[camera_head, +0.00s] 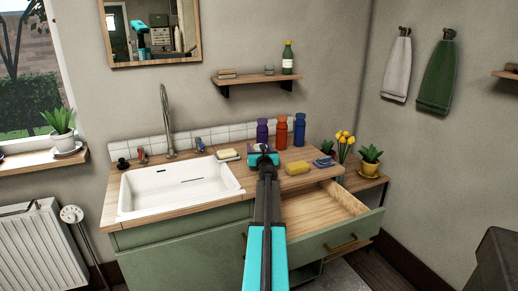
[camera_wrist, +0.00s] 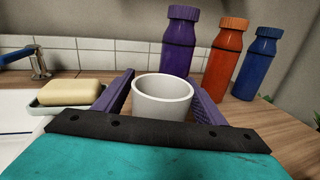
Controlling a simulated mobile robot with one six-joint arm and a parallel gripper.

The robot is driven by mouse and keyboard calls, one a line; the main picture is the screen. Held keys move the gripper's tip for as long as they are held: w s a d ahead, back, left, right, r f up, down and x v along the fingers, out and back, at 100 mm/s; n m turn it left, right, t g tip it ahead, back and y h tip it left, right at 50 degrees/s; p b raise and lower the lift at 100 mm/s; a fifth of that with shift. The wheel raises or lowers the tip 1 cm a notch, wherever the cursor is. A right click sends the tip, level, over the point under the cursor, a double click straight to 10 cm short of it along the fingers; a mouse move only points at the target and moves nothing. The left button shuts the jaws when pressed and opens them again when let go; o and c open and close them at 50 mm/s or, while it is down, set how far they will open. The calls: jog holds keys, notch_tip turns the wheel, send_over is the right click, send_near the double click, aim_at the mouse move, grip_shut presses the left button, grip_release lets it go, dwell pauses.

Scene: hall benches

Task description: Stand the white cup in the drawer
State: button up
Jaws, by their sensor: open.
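The white cup (camera_wrist: 162,98) stands upright on the wooden counter in the wrist view, between the two purple fingers of my gripper (camera_wrist: 162,88). The fingers are open on either side of it; I cannot tell if either touches it. In the head view my gripper (camera_head: 263,156) is over the counter right of the sink and mostly hides the cup. The drawer (camera_head: 322,208) is pulled out below the counter on the right, and its visible floor is empty.
Purple, orange and blue bottles (camera_head: 281,131) stand behind the gripper. A soap bar on a dish (camera_wrist: 72,97) is close on the left. A yellow sponge (camera_head: 297,168) and blue cloth (camera_head: 324,162) lie right of the gripper. The sink (camera_head: 178,184) is left.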

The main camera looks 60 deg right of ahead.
jog(key=shift+b+v, duration=0.3)
jog(key=shift+v, duration=5.7)
jog(key=shift+w+r, duration=0.1)
jog(key=shift+s+d+r+p, duration=0.2)
jog(key=shift+r+p, duration=0.1)
jog(key=shift+r, duration=0.1)
jog(key=s+d+r+m+g+y+p, duration=0.1)
jog(key=s+d+r+m+g+p, duration=0.2)
jog(key=s+m+g+p, duration=0.4)
jog(key=s+d+r+m+g+p, duration=0.2)
jog(key=s+d+m+g+p, duration=0.15)
jog(key=s+m, duration=0.65)
jog(key=w+a+r+m+t+y+p, duration=0.2)
jog(key=w+a+m+y+p, duration=0.1)
jog(key=a+y, duration=0.4)
jog(key=w+a+r+m+t+y+p, duration=0.1)
jog(key=w+a+y+p, duration=0.4)
jog(key=a, duration=0.9)
jog(key=r+m+y+p, duration=0.1)
jog(key=m, duration=0.1)
jog(key=shift+w+a+r+m+t+y+p, duration=0.25)
jog(key=shift+w+r+m+t+y+p, duration=0.05)
jog(key=shift+r+t+y, duration=0.1)
